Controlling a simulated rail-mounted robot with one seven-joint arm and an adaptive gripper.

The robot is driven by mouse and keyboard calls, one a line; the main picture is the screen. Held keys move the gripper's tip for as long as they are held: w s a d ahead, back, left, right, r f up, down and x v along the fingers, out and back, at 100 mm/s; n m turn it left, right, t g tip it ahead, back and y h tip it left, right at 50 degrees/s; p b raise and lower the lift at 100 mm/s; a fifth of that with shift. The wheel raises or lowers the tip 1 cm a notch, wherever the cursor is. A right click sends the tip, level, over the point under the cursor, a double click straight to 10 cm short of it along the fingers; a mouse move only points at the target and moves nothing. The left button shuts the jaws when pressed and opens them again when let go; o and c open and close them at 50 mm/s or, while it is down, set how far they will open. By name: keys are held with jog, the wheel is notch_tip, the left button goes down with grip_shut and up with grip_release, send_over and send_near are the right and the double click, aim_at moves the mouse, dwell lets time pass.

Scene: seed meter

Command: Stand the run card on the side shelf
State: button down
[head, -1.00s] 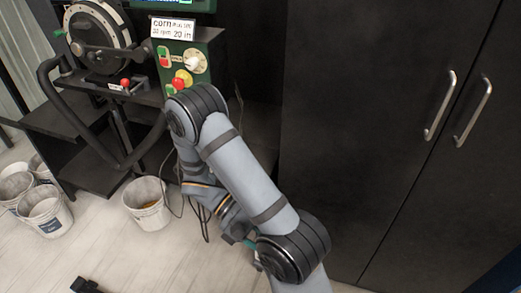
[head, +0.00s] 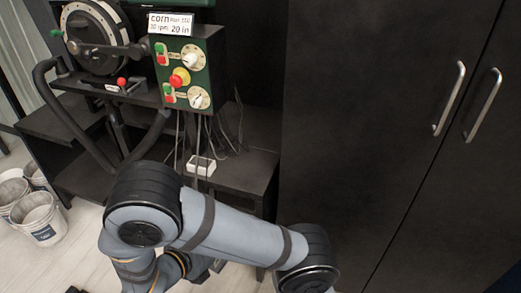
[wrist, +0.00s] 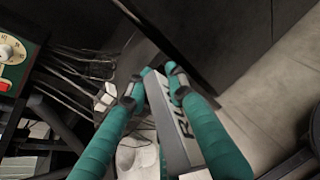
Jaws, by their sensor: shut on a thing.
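In the wrist view my gripper (wrist: 160,82) has two teal fingers closed on the run card (wrist: 172,128), a pale grey-white piece with large dark letters that seem to read "RUN". The card lies lengthwise between the fingers, its far end near the fingertips. In the head view my arm hides the gripper and card. The side shelf (head: 250,150) is a black surface right of the green control box, below the box's level. In the wrist view a dark edge lies just beyond the fingertips; I cannot tell whether it is the shelf's. No contact between card and shelf is visible.
A small white box (head: 200,165) with cables sits on the shelf's left part. The green control box (head: 185,72) bears a corn label card (head: 171,24). A tall black cabinet (head: 375,120) bounds the shelf on the right. White buckets (head: 38,217) stand on the floor at left.

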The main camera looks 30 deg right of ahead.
jog(key=w+d+r, duration=0.1)
jog(key=w+d, duration=0.1)
jog(key=w, duration=1.4)
jog(key=w+d+r+m+g+h, duration=0.1)
jog(key=w+d+r, duration=0.35)
jog(key=d, duration=0.45)
jog(key=w+d+r+m+g, duration=0.1)
jog(key=w+d+r, duration=0.35)
jog(key=d, duration=0.45)
jog(key=shift+w+d+f+b, duration=0.15)
jog(key=shift+f+b, duration=0.5)
jog(key=shift+f, duration=1.95)
jog(key=shift+w+d+f+b, duration=0.1)
jog(key=shift+f+b, duration=0.5)
jog(key=shift+f, duration=1.95)
jog(key=shift+f, duration=0.2)
jog(key=c, duration=1.6)
grip_release()
